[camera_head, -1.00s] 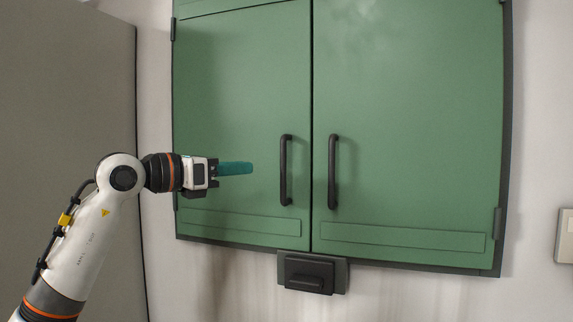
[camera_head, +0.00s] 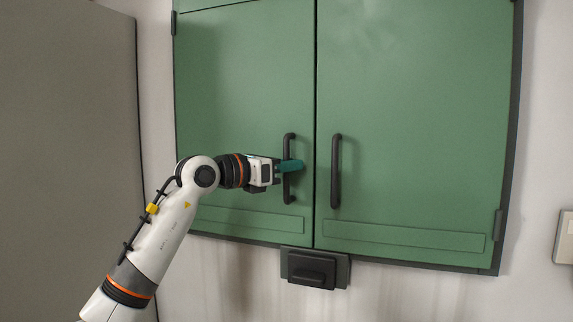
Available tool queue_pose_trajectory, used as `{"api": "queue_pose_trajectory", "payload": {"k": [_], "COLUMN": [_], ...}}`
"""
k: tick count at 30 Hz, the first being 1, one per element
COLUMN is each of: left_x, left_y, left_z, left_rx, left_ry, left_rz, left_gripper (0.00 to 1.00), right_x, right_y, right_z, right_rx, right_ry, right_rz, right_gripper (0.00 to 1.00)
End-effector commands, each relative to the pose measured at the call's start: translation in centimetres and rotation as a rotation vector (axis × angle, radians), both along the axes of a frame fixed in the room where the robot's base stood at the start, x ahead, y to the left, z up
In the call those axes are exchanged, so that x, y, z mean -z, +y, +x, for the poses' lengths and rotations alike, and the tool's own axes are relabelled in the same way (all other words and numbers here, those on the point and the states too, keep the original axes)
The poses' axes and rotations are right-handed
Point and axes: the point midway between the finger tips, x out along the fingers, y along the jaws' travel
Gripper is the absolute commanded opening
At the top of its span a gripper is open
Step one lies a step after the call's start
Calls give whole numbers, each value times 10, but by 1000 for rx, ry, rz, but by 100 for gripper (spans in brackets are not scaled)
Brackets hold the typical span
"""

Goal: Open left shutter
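The left shutter (camera_head: 235,85) is a green door panel and looks closed. Its black vertical bar handle (camera_head: 289,192) is near its right edge. My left gripper (camera_head: 292,166), with teal fingers, is at the middle of this handle. The fingers overlap the bar and hide part of it; the bar shows above and below them. I cannot tell whether the fingers are around the bar or in front of it, or whether they are shut. My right gripper is not in view.
The right shutter (camera_head: 420,120) is also closed, with its own black handle (camera_head: 336,172) close to the left one. A black box (camera_head: 314,270) sits below the cabinet's middle. A grey panel (camera_head: 70,130) stands at the left. A pale box (camera_head: 564,237) is on the right wall.

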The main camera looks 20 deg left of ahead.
Motion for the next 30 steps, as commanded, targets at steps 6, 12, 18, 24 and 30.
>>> {"api": "queue_pose_trajectory", "payload": {"k": [6,12,18,24,30], "left_x": [0,0,2,3,2], "left_y": [0,1,4,15,39], "left_z": [0,-1,-14,-48,-98], "left_rx": [0,3,41,152,322], "left_ry": [0,1,2,0,0], "left_rz": [0,-1,0,1,0], "left_gripper": [0,0,0,0,0], "right_x": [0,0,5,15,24], "right_y": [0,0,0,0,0], "right_z": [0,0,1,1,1], "right_rx": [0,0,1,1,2], "right_ry": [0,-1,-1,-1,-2], "right_rz": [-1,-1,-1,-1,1], "right_gripper": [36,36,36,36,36]}}
